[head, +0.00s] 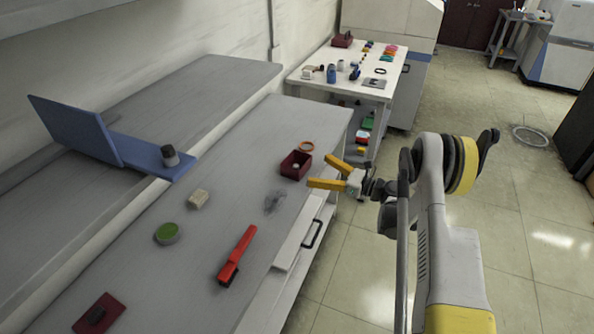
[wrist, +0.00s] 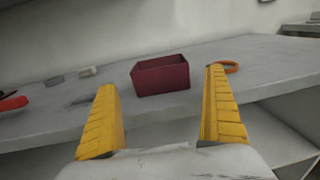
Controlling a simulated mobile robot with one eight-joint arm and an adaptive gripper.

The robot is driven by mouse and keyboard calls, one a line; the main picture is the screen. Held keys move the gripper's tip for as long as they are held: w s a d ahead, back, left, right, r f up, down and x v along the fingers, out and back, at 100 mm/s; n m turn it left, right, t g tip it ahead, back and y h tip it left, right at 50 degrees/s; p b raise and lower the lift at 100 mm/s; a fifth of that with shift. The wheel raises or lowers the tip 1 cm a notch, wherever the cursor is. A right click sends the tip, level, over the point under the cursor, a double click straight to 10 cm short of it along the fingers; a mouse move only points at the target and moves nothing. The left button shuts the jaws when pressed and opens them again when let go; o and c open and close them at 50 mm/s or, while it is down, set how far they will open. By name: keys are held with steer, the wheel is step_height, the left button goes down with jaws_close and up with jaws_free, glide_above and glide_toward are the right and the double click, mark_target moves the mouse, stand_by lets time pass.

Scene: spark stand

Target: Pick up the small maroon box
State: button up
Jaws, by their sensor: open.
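The small maroon box (head: 296,164) stands upright near the right edge of the grey table in the head view. It is open at the top, and a small pale item shows inside it. In the wrist view the maroon box (wrist: 160,75) is straight ahead, between the lines of the two fingers and beyond their tips. My gripper (head: 331,173) has yellow fingers spread apart with nothing between them. It is just off the table's right edge, to the right of the box and apart from it. It also shows in the wrist view (wrist: 160,80).
An orange ring (head: 306,147) lies just behind the box. A blue stand (head: 150,155) is at the left. A white table (head: 305,75) is behind.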

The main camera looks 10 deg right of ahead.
mark_target(306, 165)
steer(key=b+x, duration=0.2)
steer(key=x, duration=0.4)
steer(key=shift+w+a+r+b, duration=0.1)
steer(key=shift+w+a+b, duration=0.05)
steer(key=shift+a+b, duration=0.2)
steer(key=shift+d, duration=0.1)
steer(key=c, duration=1)
